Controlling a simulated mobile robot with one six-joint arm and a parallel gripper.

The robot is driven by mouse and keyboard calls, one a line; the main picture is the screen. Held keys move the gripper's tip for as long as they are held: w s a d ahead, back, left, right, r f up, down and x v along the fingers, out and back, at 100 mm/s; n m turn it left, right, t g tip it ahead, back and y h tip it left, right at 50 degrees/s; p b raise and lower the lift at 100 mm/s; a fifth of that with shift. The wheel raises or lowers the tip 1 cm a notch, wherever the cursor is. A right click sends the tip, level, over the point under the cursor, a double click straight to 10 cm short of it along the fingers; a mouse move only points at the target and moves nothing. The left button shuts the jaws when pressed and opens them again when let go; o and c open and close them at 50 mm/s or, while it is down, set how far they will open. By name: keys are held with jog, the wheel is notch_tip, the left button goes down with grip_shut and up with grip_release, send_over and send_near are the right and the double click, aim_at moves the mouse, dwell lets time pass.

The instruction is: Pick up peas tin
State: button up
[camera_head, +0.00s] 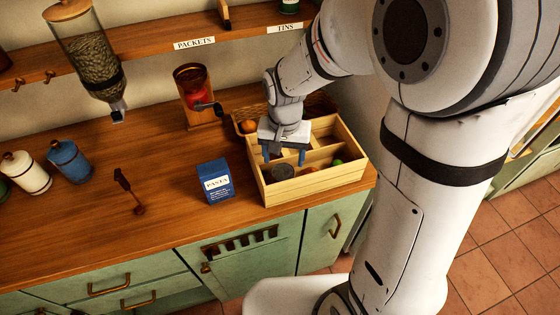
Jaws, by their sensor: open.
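No tin here can be read as the peas tin. A small dark green container (289,5) stands on the shelf above the TINS label, cut off by the top edge; its label is too small to read. My gripper (284,156) points down over the left part of a divided wooden crate (312,187), its two blue fingers apart. Nothing shows between the fingers. In the crate, a dark round thing (308,170) and a small green thing (337,162) show to the right of the fingers. My arm and gripper hide part of the crate.
A blue pasta box (217,184) stands left of the crate. A hand-cranked grinder (196,98) stands behind it, and an orange fruit (248,126) lies near the crate's back left. White (25,173) and blue (69,161) jars stand far left.

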aim_at(283, 171)
notch_tip(283, 171, down, 3)
jog(key=shift+a+r, duration=0.1)
jog(key=shift+a, duration=0.05)
jog(key=shift+w+f+p, duration=0.15)
jog(key=shift+f+p, duration=0.2)
jog(key=shift+f, duration=1)
jog(key=shift+w+f+p, duration=0.1)
jog(key=shift+f+p, duration=0.2)
jog(key=shift+f, duration=1.05)
jog(key=shift+c, duration=0.2)
jog(key=c, duration=0.9)
